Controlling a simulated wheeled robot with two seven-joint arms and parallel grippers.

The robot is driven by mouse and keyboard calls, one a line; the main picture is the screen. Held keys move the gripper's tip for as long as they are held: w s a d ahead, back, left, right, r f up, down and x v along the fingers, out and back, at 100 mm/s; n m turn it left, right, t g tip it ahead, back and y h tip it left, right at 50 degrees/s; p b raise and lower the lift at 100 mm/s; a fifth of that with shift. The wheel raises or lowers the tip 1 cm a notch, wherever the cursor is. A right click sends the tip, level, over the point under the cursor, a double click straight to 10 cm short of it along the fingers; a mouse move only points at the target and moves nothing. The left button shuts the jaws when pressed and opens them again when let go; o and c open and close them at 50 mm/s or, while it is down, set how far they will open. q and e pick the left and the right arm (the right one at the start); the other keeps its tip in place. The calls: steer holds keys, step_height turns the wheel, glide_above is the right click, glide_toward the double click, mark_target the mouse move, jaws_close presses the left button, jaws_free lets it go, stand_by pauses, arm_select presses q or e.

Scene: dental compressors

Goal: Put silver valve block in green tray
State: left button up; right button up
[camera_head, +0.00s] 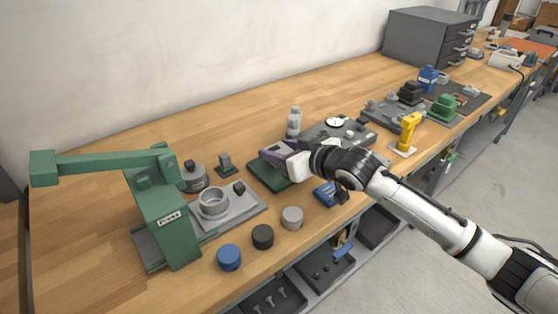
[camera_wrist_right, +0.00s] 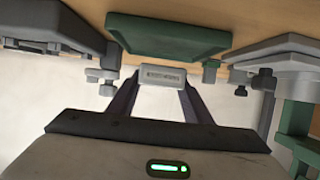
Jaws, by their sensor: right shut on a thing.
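The silver valve block (camera_wrist_right: 162,77) is held between the fingertips of my right gripper (camera_wrist_right: 161,88) in the right wrist view, with dark lettering on its face. The green tray (camera_wrist_right: 168,37) lies just beyond it in that view. In the head view the green tray (camera_head: 266,178) is a flat dark green piece on the bench, partly covered by my right gripper (camera_head: 272,152), which is over its back part. The block cannot be made out there, and its height above the tray is unclear. My left gripper is not in view.
A green press (camera_head: 165,215) stands at left beside a grey plate with a ring (camera_head: 214,203). Blue (camera_head: 229,258), black (camera_head: 262,237) and grey (camera_head: 292,218) caps sit near the front edge. A grey bottle (camera_head: 294,122) stands behind the gripper. The back left bench is clear.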

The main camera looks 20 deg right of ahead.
step_height(320, 180, down, 3)
steer(key=shift+f, duration=0.1)
steer(key=o, duration=1.2)
steer(key=v, duration=1.2)
steer(key=shift+w, duration=0.1)
